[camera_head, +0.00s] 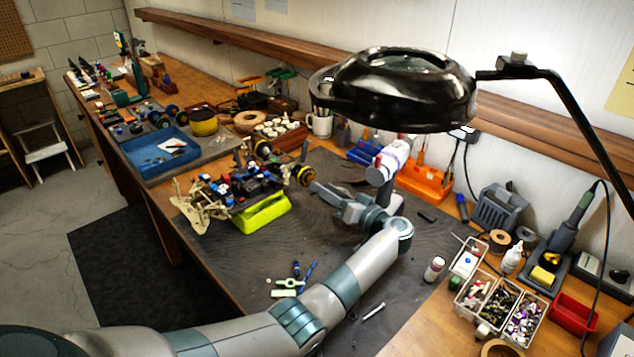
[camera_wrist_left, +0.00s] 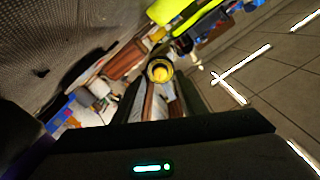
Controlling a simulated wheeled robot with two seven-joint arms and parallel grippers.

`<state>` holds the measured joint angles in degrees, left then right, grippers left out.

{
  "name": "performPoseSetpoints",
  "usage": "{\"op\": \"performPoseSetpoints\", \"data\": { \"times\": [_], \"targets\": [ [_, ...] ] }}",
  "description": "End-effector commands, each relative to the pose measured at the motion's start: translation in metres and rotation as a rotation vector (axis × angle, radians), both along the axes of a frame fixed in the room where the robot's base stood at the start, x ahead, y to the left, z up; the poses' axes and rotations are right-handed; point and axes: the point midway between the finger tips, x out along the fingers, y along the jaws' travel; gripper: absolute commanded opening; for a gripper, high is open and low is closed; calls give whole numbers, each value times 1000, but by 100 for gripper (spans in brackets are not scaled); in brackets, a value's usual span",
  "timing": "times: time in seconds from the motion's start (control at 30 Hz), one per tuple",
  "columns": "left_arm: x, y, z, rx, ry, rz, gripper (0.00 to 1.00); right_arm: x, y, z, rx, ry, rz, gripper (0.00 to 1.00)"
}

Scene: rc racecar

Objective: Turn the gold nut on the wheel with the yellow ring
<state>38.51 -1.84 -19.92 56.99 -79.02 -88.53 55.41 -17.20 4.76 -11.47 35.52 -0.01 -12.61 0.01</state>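The RC car (camera_head: 250,187) sits on a bright yellow-green stand (camera_head: 262,213) on the dark mat. The wheel with the yellow ring (camera_head: 303,175) is at the car's right end, facing my left arm. My left gripper (camera_head: 318,188) is close to this wheel; contact cannot be told. In the left wrist view, a round gold piece with a yellow centre (camera_wrist_left: 160,70) lies ahead, between the dark fingers, which look apart. I cannot tell the gold nut from the ring there. My right gripper is not in view.
A black magnifier lamp (camera_head: 410,88) hangs above my left forearm. A blue tray (camera_head: 150,160) lies to the left. Parts bins (camera_head: 500,310), a small bottle (camera_head: 434,269) and an orange rack (camera_head: 425,185) stand to the right. Small tools lie on the front mat.

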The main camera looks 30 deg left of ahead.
Motion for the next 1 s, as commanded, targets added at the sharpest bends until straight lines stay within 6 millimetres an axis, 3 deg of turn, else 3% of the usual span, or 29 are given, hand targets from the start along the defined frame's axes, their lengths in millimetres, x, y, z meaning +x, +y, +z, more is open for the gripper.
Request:
{"op": "performPoseSetpoints", "data": {
  "times": [0.1,0.3,0.67,0.83,1.0],
  "targets": [
    [6,17,0,0,1,0,37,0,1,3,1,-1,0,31],
    [11,32,0,1,1,1,37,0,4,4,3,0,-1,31],
    [12,35,-1,0,0,-1,37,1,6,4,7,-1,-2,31],
    [12,35,-1,0,0,-1,0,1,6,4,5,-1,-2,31],
    [12,35,-1,-1,2,0,0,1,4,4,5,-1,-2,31]
  ]
}}
